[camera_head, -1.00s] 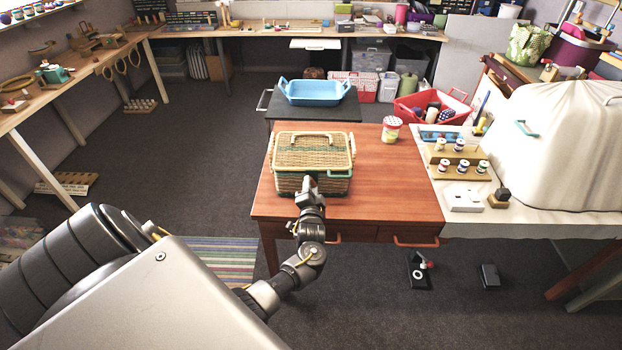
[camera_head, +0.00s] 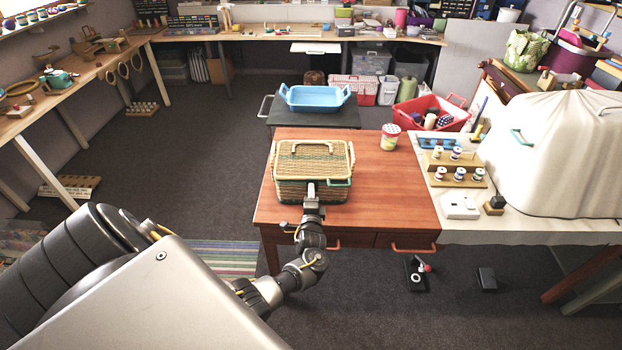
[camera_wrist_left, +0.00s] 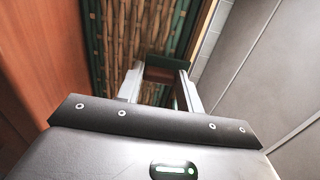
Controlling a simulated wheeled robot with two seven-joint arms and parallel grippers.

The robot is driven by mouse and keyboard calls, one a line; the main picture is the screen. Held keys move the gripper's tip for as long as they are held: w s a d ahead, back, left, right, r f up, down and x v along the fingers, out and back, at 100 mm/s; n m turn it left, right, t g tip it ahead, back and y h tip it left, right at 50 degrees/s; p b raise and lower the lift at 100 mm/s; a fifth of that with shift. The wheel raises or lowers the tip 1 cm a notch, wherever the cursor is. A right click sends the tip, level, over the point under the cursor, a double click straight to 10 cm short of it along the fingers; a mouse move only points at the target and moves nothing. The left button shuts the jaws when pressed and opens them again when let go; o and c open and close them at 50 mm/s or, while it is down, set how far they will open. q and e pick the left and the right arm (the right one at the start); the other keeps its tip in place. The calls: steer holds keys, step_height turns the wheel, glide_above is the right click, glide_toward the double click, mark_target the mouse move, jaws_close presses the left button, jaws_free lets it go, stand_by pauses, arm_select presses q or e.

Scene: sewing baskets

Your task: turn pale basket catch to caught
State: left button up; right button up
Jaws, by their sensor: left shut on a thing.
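The pale woven basket (camera_head: 292,190) stands near the front edge of the red-brown table, with its lid down and a handle on top. My left gripper (camera_head: 311,188) is at the middle of the basket's front face. In the left wrist view its two fingers (camera_wrist_left: 160,82) are on either side of a small brown piece (camera_wrist_left: 166,72) at the wicker wall (camera_wrist_left: 140,25), seemingly the catch. The gripper is shut on this piece. Whether the catch is caught cannot be made out. My right gripper is not in view.
A spotted-lid jar (camera_head: 390,138) stands on the table (camera_head: 385,185) right of the basket. A blue tray (camera_head: 315,98) lies on a dark surface behind. Thread spools (camera_head: 460,173) and a covered machine (camera_head: 555,155) stand at the right.

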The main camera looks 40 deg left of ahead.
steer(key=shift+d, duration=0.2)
arm_select(q)
steer(key=o, duration=1)
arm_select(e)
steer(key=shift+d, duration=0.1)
arm_select(q)
steer(key=shift+d, duration=0.1)
steer(key=v, duration=1)
steer(key=shift+s+d+b, duration=0.2)
steer(key=shift+s+b, duration=0.1)
steer(key=shift+b, duration=0.05)
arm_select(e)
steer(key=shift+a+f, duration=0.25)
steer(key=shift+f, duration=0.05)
